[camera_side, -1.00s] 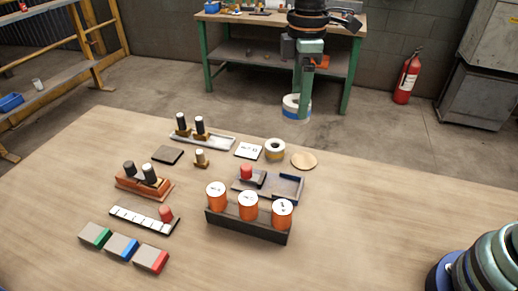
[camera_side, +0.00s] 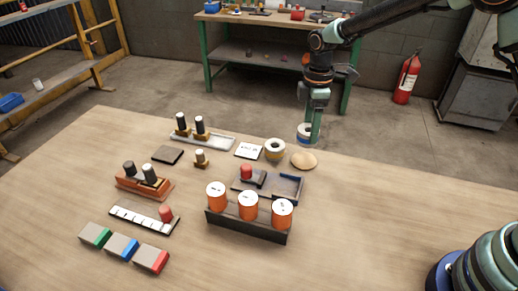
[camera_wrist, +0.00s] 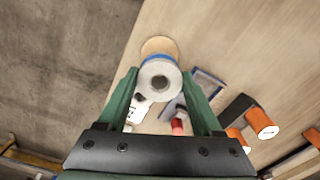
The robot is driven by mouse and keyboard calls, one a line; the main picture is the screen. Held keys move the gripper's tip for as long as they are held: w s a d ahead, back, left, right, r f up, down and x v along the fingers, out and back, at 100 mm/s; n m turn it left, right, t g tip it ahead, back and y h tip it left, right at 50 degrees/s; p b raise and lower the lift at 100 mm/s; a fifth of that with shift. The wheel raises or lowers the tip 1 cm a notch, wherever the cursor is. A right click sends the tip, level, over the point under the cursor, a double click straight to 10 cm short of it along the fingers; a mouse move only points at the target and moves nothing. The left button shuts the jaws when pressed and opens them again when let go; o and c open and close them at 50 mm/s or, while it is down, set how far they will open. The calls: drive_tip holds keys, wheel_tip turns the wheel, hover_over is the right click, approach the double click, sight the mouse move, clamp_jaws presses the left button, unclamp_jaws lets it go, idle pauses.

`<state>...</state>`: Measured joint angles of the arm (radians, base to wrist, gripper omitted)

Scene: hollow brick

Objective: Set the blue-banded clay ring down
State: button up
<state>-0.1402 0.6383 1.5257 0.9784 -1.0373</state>
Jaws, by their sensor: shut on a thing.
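The blue-banded clay ring (camera_side: 303,132) is pale with a blue band. My gripper (camera_side: 312,134) is shut on it and holds it in the air, above and near the round tan disc (camera_side: 303,160). In the wrist view the ring (camera_wrist: 160,68) sits between my fingertips, its open hole facing the camera, and it covers part of the disc (camera_wrist: 158,45). A second clay ring with a yellowish band (camera_side: 275,150) stands on the table just left of the disc. My finger hides part of the held ring in the side view.
A white card (camera_side: 249,150) lies left of the yellow-banded ring. A dark blue tray (camera_side: 290,187) is in front of the disc, with a rack of orange cylinders (camera_side: 247,220) nearer. The table right of the disc is clear.

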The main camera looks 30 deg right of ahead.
drive_tip(key=shift+f, duration=3.2)
drive_tip(key=shift+f, duration=0.1)
drive_tip(key=o, duration=1.5)
wheel_tip(320, 180, up, 12)
drive_tip(key=s+d+r+m+t, duration=0.35)
drive_tip(key=s+r+m, duration=0.25)
drive_tip(key=s+r, duration=0.3)
drive_tip(key=shift+s+d+r+m+t, duration=0.2)
drive_tip(key=shift+s+d+m+t, duration=0.25)
drive_tip(key=shift+s+m, duration=1)
drive_tip(key=shift+s+d+r+m+t, duration=0.25)
drive_tip(key=shift+s+d+m, duration=0.35)
drive_tip(key=shift+s+m, duration=0.85)
drive_tip(key=shift+s+d+r+m+t, duration=0.15)
drive_tip(key=shift+s+d+m+t, duration=0.55)
drive_tip(key=shift+s, duration=1.25)
